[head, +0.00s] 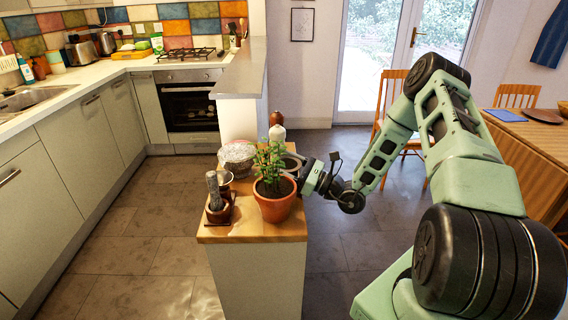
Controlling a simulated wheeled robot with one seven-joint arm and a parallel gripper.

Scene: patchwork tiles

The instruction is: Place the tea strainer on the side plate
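My gripper (304,177) is low over the wooden-topped counter, just right of the potted plant (272,188). Its fingertips are partly hidden by the plant, so I cannot tell whether it is open or holds anything. I cannot make out the tea strainer for certain. A small metallic cup-like thing (225,178) stands left of the plant, but I cannot tell what it is. A pale round rim (292,162) shows behind the plant beside my gripper; it may be the side plate, but most of it is hidden.
A foil-covered bowl (238,158), a white mill (277,133) and a brown mill (275,118) stand farther back. A dining table (535,140) with a brown plate (541,116) is at right. The counter's front strip is clear.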

